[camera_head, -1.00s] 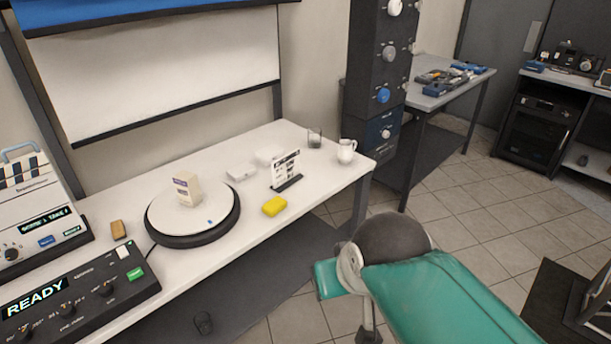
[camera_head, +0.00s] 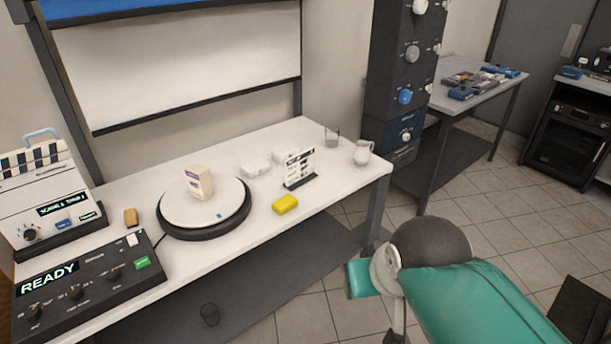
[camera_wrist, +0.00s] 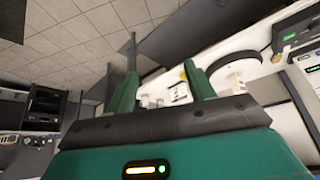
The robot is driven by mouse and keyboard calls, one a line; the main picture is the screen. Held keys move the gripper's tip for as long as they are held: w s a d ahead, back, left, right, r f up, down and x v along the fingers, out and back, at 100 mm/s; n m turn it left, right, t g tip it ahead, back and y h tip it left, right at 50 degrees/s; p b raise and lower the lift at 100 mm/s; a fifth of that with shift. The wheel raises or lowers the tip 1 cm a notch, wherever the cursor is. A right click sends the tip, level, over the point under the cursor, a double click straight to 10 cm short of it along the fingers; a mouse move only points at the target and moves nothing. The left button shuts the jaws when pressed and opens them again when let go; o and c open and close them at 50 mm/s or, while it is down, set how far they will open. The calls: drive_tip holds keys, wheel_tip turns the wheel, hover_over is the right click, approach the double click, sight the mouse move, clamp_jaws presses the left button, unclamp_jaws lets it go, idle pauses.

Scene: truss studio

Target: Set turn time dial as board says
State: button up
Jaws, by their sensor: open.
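A black control box (camera_head: 88,283) stands at the near left of the white table. Its screen reads READY, and it has several dark knobs (camera_head: 75,292) and a green button. The knob labels are too small to read. A small white board (camera_head: 299,167) with printed lines stands on the table past the turntable; its text cannot be read. The turntable (camera_head: 227,229) has a white top and carries a small cream box (camera_head: 199,182). My gripper (camera_wrist: 162,85) shows in the wrist view, its two green fingers apart with nothing between them, well away from the dials.
A yellow sponge (camera_head: 285,204), a brown block (camera_head: 130,217), a glass (camera_head: 332,137) and a white jug (camera_head: 362,153) are on the table. A dark rack (camera_head: 398,75) stands behind its right end.

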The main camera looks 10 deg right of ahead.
drive_tip(key=shift+a, duration=0.2)
idle(0.4)
drive_tip(key=c, duration=0.4)
